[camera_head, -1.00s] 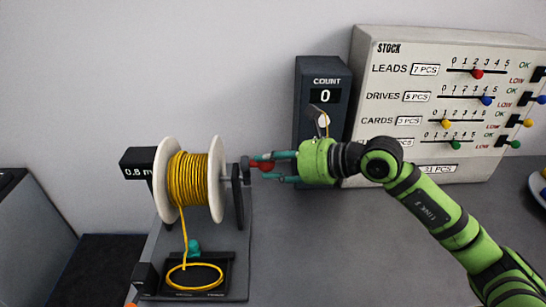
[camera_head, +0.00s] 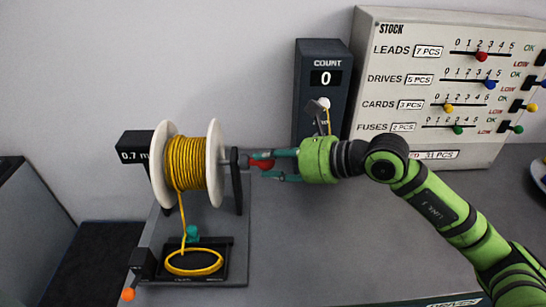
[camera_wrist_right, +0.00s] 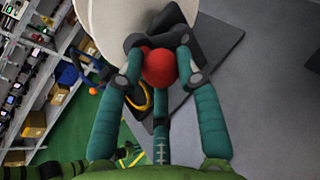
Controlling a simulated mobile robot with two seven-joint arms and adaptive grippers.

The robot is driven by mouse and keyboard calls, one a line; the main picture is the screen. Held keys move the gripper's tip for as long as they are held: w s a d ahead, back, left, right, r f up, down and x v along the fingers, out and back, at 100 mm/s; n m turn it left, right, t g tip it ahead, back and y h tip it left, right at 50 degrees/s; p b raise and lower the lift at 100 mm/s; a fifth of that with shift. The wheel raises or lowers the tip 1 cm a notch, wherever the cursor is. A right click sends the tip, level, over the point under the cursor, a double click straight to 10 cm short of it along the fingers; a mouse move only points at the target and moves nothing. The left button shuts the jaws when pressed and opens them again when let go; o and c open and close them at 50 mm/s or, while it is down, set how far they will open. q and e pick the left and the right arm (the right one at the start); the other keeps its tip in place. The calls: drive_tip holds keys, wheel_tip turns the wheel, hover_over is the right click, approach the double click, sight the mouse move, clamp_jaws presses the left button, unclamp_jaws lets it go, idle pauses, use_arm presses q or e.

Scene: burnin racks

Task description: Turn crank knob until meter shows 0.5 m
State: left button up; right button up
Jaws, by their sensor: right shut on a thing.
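The red crank knob (camera_head: 263,163) is on the right side of the spool stand. My right gripper (camera_head: 270,168) is shut on it; in the right wrist view the teal fingers close around the red knob (camera_wrist_right: 158,67). The spool (camera_head: 188,165) has white flanges and yellow cable wound on it. The black meter (camera_head: 134,154) at its left reads 0.7 m. Cable runs down from the spool to a yellow loop (camera_head: 194,264) in a black tray. My left gripper is not in view.
A teal knob (camera_head: 192,233) stands behind the loop, and an orange-tipped lever (camera_head: 128,294) is at the stand's front left. A dark COUNT box (camera_head: 321,100) showing 0 stands behind my right gripper. A STOCK panel (camera_head: 440,95) with sliders stands at the right. The bench right of the stand is clear.

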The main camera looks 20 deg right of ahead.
drive_tip(key=shift+w+d+f, duration=0.15)
drive_tip(key=shift+f, duration=0.1)
drive_tip(key=shift+s+f+b, duration=0.6)
drive_tip(key=shift+f+b, duration=0.35)
drive_tip(key=shift+b, duration=0.25)
wheel_tip(320, 180, down, 2)
drive_tip(key=b, duration=0.2)
drive_tip(key=shift+f+b, duration=0.2)
drive_tip(key=shift+b, duration=0.15)
drive_tip(key=shift+a, duration=0.2)
